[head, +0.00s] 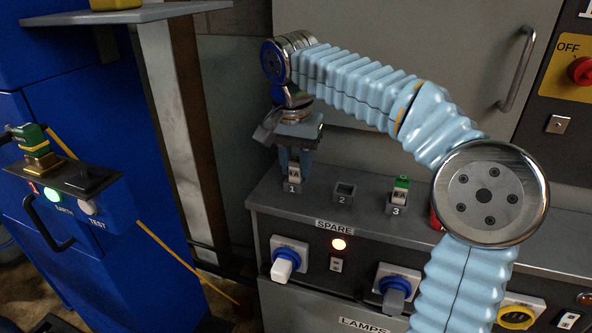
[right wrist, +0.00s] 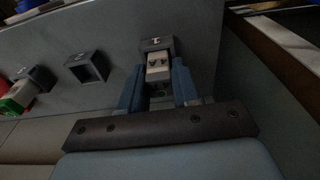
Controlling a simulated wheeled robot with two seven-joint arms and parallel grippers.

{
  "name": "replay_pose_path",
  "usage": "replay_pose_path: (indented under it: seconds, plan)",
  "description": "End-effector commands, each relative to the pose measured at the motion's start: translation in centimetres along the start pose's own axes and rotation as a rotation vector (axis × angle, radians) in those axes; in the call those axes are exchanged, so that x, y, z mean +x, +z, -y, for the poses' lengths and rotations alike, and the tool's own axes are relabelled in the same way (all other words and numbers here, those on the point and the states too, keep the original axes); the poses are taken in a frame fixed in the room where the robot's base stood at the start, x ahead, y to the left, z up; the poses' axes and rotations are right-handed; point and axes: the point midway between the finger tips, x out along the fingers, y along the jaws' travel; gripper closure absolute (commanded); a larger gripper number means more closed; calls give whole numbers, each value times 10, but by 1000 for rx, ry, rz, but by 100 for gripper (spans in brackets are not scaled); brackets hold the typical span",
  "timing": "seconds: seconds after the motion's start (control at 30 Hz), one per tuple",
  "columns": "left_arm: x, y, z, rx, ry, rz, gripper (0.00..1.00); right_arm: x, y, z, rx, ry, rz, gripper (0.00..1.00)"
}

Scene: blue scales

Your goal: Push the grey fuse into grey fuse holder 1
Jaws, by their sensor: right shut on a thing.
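The grey fuse (head: 294,171) stands upright at holder 1, its lower end at the holder's mouth. I cannot tell how deep it sits. Grey fuse holder 1 (head: 291,188) is on the grey ledge, marked with a 1. My right gripper (head: 293,162) points down above holder 1, shut on the fuse. In the right wrist view the fuse (right wrist: 158,69) sits between the two blue fingers, in line with holder 1 (right wrist: 156,44). The fuse's upper end is partly hidden by the gripper. My left gripper is not in view.
Holder 2 (head: 344,193) is empty. Holder 3 (head: 396,209) carries a fuse with a green top (head: 401,183). A red object (head: 436,219) stands farther right, partly behind my arm. The grey cabinet door (head: 400,60) rises behind the ledge. A blue cabinet (head: 110,170) stands left.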

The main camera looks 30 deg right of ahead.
Motion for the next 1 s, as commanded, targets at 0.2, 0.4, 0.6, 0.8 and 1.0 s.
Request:
replay_pose_path:
  seconds: [0.2,0.4,0.6,0.8,1.0]
  plan:
    - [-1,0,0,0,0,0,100,-5,-1,0,0,-1,-1,100]
    - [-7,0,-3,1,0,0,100,-30,-4,1,-2,-4,-2,100]
    - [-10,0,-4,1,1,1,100,-70,17,-13,-2,-4,-3,100]
    - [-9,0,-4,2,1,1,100,-106,50,-34,-2,-4,-4,100]
    - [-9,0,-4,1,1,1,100,-130,84,-55,-2,-2,-2,100]
